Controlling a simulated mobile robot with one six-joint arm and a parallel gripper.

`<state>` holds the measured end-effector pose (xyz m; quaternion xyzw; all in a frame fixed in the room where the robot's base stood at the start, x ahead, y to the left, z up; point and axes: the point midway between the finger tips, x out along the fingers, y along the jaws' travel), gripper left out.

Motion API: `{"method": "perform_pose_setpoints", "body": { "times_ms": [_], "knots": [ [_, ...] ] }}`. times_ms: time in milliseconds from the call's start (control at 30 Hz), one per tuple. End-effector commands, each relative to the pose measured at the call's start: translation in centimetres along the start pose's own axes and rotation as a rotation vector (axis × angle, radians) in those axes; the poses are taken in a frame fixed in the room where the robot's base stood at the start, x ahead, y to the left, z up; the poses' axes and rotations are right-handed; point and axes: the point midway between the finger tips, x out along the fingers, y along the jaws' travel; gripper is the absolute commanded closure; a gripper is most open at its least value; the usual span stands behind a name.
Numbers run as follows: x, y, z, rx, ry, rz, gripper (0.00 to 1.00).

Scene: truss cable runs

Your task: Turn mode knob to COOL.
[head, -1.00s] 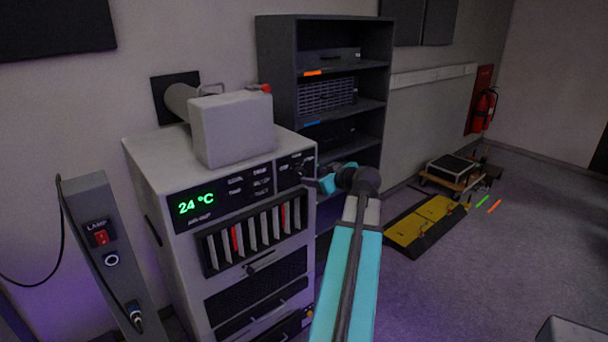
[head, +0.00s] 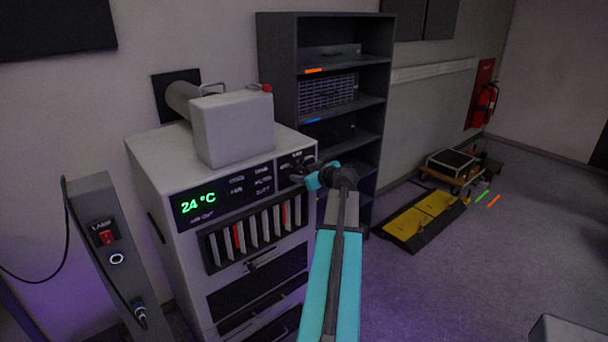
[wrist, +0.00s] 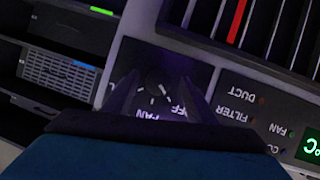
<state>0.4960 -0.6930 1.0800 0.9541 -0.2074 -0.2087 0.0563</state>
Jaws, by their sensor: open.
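The mode knob (wrist: 154,80) is a dark round dial on the black panel of the grey air unit (head: 160,165). In the wrist view it shows upside down, with white tick marks and the labels FAN and OFF beside it; other labels are hidden or too small to read. My gripper (wrist: 155,95) is open, its dark fingers on either side of the knob. Contact with the knob cannot be told. The display (head: 197,202) reads 24 °C in green.
A grey canister (head: 232,128) stands on top of the unit. A dark shelf rack (head: 275,65) is close behind, to the right. A lamp post (head: 107,240) with a red switch stands at left.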

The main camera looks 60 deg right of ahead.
Motion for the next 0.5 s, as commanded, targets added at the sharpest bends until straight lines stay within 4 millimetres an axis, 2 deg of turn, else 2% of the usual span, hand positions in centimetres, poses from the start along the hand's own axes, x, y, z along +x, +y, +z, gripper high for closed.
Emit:
{"method": "perform_pose_setpoints", "body": {
  "times_ms": [67, 100, 333, 367, 500],
  "knots": [
    [-0.03, 0.02, 0.01, 0.0, 0.0, 0.0, 0.48],
    [-0.03, 0.03, 0.01, 0.0, 0.0, 0.0, 0.52],
    [-0.07, 0.05, 0.02, 0.0, 0.0, 0.0, 0.89],
    [-0.54, -0.59, 0.1, 0.0, -0.001, 0.001, 0.89],
    [-0.08, -0.12, 0.04, 0.003, -0.001, -0.003, 0.89]
  ]
}}
